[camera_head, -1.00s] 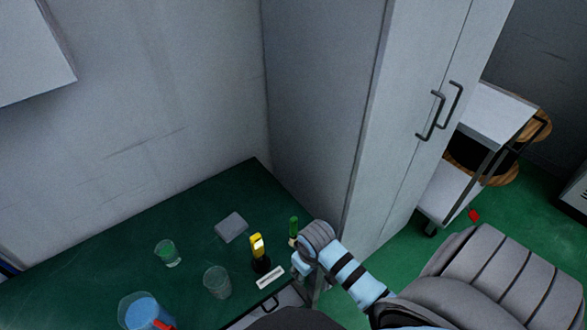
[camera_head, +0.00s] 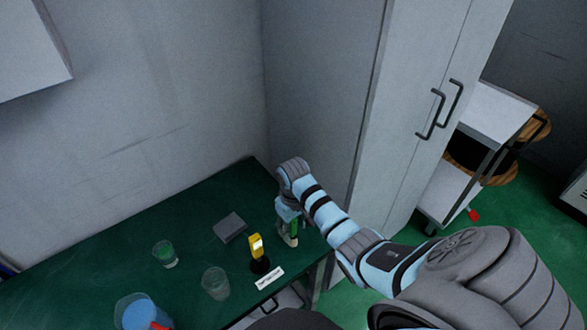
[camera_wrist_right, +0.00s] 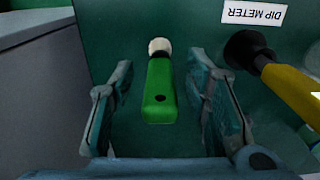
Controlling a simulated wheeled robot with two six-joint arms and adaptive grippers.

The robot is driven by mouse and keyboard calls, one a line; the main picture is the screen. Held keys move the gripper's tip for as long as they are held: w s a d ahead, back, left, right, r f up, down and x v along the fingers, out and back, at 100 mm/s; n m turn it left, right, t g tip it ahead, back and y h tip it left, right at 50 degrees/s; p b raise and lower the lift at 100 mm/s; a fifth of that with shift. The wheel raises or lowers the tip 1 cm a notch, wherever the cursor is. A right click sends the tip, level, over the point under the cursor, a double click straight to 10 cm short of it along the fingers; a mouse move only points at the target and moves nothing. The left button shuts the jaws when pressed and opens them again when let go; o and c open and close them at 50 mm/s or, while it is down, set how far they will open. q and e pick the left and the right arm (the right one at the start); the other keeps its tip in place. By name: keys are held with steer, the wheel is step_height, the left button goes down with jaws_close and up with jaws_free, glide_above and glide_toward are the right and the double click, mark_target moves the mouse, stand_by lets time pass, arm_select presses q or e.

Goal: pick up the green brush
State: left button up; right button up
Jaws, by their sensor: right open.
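The green brush (camera_wrist_right: 160,92) has a green handle and pale bristles. In the right wrist view it lies between the two open fingers of my right gripper (camera_wrist_right: 161,105), with a gap on each side. In the head view the brush (camera_head: 294,229) shows partly beside my right gripper (camera_head: 288,222), at the right end of the green table (camera_head: 110,243). Part of it is hidden by the gripper and arm. My left gripper is not in view.
A yellow dip meter (camera_head: 257,247) on a black base stands close by, with a white label (camera_head: 269,278). A grey block (camera_head: 230,227), green-filled glass (camera_head: 165,254), empty glass (camera_head: 215,283) and blue-filled beaker (camera_head: 140,313) are left. A grey cabinet (camera_head: 400,130) stands right.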

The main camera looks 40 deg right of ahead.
step_height(320, 180, down, 3)
steer(key=shift+r, duration=0.1)
jaws_close()
steer(key=shift+r, duration=0.1)
